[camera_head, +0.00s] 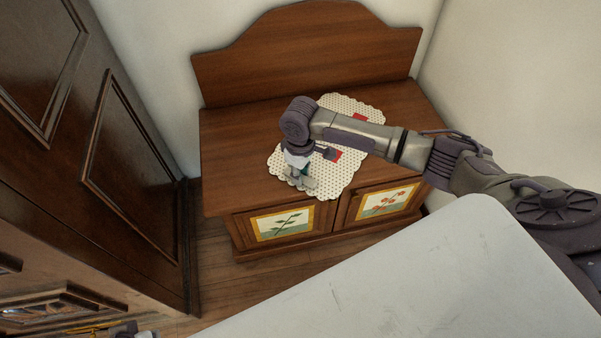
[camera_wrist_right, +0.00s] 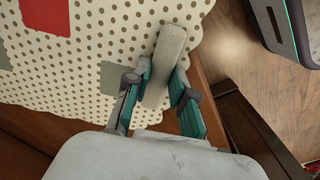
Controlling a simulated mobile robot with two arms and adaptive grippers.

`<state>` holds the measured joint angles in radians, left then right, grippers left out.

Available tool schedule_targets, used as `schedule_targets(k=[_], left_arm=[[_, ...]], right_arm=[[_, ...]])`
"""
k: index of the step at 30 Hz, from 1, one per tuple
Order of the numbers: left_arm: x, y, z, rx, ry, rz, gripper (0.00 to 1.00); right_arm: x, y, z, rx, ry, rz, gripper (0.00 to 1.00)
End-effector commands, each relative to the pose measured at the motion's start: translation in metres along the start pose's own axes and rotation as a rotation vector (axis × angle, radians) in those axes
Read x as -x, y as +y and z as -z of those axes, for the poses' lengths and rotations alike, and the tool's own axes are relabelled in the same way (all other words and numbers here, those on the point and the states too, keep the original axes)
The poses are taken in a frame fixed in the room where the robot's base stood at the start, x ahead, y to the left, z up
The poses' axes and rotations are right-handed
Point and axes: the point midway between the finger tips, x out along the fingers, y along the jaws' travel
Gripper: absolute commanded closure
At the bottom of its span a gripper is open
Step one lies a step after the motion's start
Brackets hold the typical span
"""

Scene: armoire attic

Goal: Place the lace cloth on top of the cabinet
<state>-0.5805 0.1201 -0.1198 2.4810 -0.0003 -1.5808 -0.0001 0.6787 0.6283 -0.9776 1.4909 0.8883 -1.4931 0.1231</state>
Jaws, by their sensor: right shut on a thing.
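The lace cloth (camera_head: 345,178) is cream with dark dots, red patches and a scalloped edge. It lies over the top of the wooden cabinet (camera_head: 228,150), and its near edge reaches the cabinet's front edge. My right gripper (camera_head: 300,180) is at the cloth's near left part.
The cabinet has a raised wooden back board (camera_head: 300,55) and two doors with painted flower panels (camera_head: 283,224). A dark wooden armoire (camera_head: 130,160) stands close on the left. White walls are behind and right. Bare cabinet top shows around the cloth.

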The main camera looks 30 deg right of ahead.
Motion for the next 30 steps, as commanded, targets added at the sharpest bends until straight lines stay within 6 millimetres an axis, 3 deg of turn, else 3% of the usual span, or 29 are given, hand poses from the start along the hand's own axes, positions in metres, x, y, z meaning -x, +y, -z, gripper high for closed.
schedule_targets(k=[2, 3, 7, 17, 24, 26, 30], left_arm=[[0.001, 0.000, 0.000, 0.000, 0.000, 0.000, 1.00], [0.001, 0.000, 0.000, 0.000, 0.000, 0.000, 1.00], [0.001, 0.000, 0.000, 0.000, 0.001, 0.000, 1.00], [-0.001, 0.000, 0.000, 0.000, 0.001, 0.000, 1.00], [0.014, 0.000, 0.006, 0.000, 0.001, -0.001, 1.00], [0.008, 0.000, 0.007, -0.001, -0.007, -0.001, 1.00], [-0.028, 0.001, 0.004, -0.002, -0.027, -0.004, 1.00]], right_arm=[[-0.002, 0.000, 0.000, 0.000, -0.001, 0.000, 1.00], [-0.002, 0.000, 0.000, 0.000, -0.001, 0.000, 0.69], [-0.002, 0.000, 0.000, 0.000, 0.000, 0.000, 0.51], [0.001, 0.000, 0.000, 0.000, 0.001, 0.000, 0.51], [0.043, 0.000, 0.001, 0.000, 0.003, 0.000, 0.51], [0.057, 0.000, 0.001, 0.001, 0.004, -0.001, 0.51], [0.081, 0.000, 0.001, 0.000, 0.002, 0.000, 0.51]])
